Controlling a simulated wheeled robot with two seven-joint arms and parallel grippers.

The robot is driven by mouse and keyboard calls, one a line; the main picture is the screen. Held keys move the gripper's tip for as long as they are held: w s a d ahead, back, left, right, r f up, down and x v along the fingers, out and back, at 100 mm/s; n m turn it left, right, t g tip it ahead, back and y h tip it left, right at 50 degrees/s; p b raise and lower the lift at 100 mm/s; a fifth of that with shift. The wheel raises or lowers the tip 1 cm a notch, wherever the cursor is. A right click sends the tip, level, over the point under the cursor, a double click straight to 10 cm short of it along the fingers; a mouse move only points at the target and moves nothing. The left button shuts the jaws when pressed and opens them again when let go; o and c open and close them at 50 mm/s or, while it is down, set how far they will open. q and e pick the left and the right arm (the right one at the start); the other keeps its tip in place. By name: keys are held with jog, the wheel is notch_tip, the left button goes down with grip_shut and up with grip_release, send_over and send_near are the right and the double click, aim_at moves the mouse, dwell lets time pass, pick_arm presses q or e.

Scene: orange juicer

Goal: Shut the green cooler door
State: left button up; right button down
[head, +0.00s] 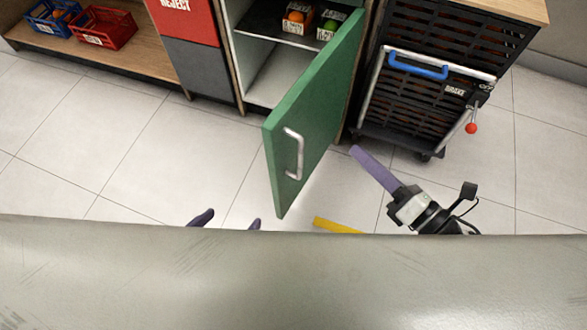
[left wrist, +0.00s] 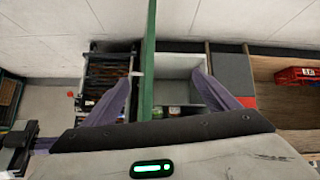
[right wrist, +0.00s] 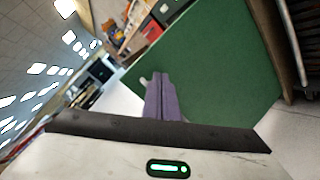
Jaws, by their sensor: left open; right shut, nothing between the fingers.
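The green cooler door (head: 325,100) stands open, swung out toward me from the cabinet's right side. Its outer face, with a pale bar handle (head: 293,152), faces right. The open cooler (head: 270,78) shows behind it. My right gripper (head: 357,152) is shut and empty, to the right of the door on its outer side. In the right wrist view its closed purple fingers (right wrist: 158,78) point at the green face (right wrist: 215,70). My left gripper (head: 228,221) is open and empty, left of the door's free edge. In the left wrist view the door edge (left wrist: 148,60) shows between its spread fingers.
A black slatted trolley (head: 440,90) with a blue handle stands right of the cooler. Small boxes of fruit (head: 298,20) sit on the cooler shelf. A red crate (head: 103,28) and a blue crate (head: 50,17) stand on a wooden shelf at left. A yellow strip (head: 335,226) lies low in view.

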notch_tip(320, 180, down, 4)
jog(key=s+a+n+g+y+b, duration=0.2)
jog(key=s+n+g+y+b, duration=0.15)
jog(key=n, duration=1.05)
send_near(278, 144)
jog(key=shift+g+y, duration=0.35)
jog(key=shift+g, duration=0.1)
jog(key=x, duration=0.3)
jog(key=b+x, duration=0.1)
jog(key=x, duration=0.2)
jog(key=shift+w, duration=0.45)
